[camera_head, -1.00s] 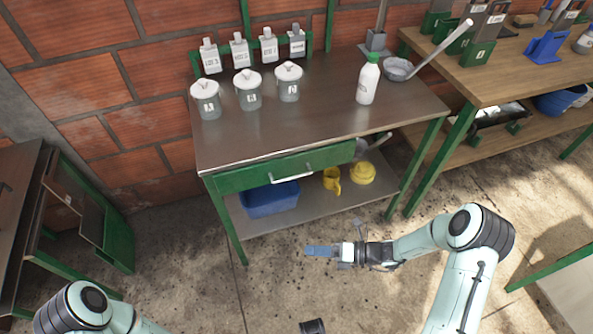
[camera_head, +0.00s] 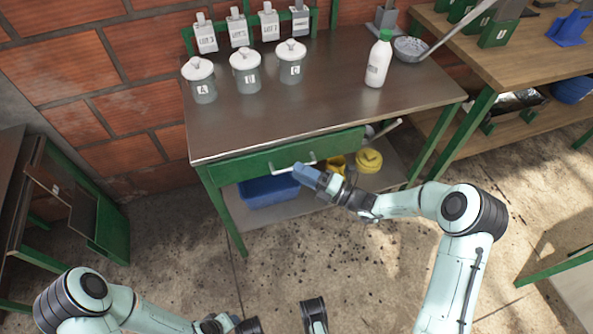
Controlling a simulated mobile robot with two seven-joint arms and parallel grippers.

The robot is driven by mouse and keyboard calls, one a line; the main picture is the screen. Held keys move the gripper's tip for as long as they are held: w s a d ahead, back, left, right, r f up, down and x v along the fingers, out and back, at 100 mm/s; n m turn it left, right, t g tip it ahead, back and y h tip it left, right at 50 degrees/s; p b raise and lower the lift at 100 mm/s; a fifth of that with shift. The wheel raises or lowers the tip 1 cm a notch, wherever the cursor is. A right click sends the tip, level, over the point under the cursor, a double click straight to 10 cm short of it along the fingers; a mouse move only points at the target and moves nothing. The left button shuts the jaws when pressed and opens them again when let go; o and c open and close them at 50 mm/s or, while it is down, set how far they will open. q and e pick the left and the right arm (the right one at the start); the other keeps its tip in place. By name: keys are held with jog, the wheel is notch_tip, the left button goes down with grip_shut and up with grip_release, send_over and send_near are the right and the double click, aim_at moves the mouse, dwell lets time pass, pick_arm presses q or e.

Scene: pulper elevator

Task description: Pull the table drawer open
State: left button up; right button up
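The green drawer (camera_head: 240,168) sits under the metal top of the table. Its front looks level with the table frame, with no visible gap. A pale bar handle (camera_head: 284,170) crosses the middle of its front. My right gripper (camera_head: 308,177) has its blue fingers just below and in front of the handle's right end. I cannot tell whether they touch it or how far apart they are. My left arm (camera_head: 150,316) is low at the left, and its fingers are not visible.
Lidded jars (camera_head: 246,75), a white bottle (camera_head: 378,62) and a ladle (camera_head: 410,48) stand on the table. The lower shelf holds a blue bin (camera_head: 268,190) and a yellow container (camera_head: 368,161). Another table stands right, a cabinet left. The floor in front is clear.

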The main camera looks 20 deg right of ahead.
pick_arm(q)
jog(key=shift+w+a+f, duration=0.15)
jog(key=shift+w+f, duration=0.05)
jog(key=shift+w, duration=0.15)
pick_arm(e)
jog(key=shift+x, duration=0.95)
jog(key=shift+c, duration=0.3)
